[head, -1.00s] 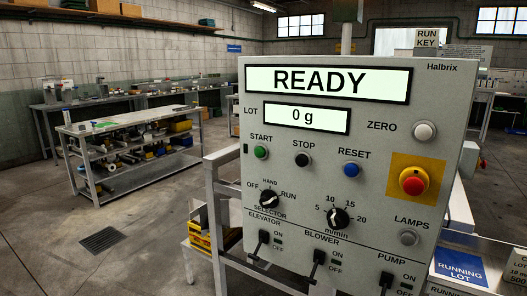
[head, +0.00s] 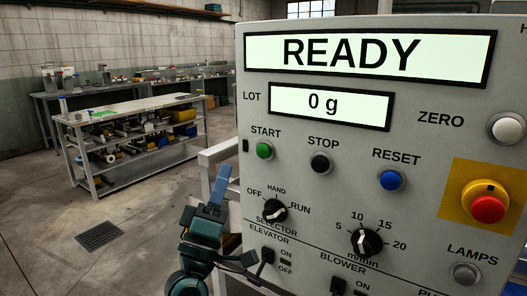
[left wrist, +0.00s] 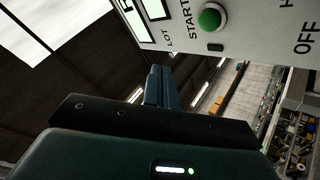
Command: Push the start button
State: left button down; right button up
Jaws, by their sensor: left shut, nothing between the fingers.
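The green START button (head: 264,150) sits on the grey control panel (head: 400,130), under the LOT display. It also shows at the top of the left wrist view (left wrist: 210,18). My left gripper (head: 221,186) is in front of the panel's left edge, below and left of the START button and apart from it. Its blue fingers are shut and empty, pointing up. In the left wrist view the fingers (left wrist: 162,88) are closed together below the button. The display (head: 352,52) reads READY and the LOT display (head: 322,104) reads 0 g. My right gripper is not in view.
The black STOP button (head: 321,163), blue RESET button (head: 391,180), red emergency stop (head: 488,208) and selector knob (head: 274,210) share the panel. The elevator switch (head: 266,257) is close to my left gripper. A workbench (head: 130,120) stands behind on open floor.

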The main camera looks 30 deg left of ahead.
aim_at(263, 151)
pick_arm(q)
jog(key=shift+s, duration=0.1)
jog(key=w+b, duration=0.1)
jog(key=w, duration=0.8)
jog(key=shift+d, duration=0.4)
dwell(1.4)
dwell(0.4)
jog(key=shift+w, duration=0.4)
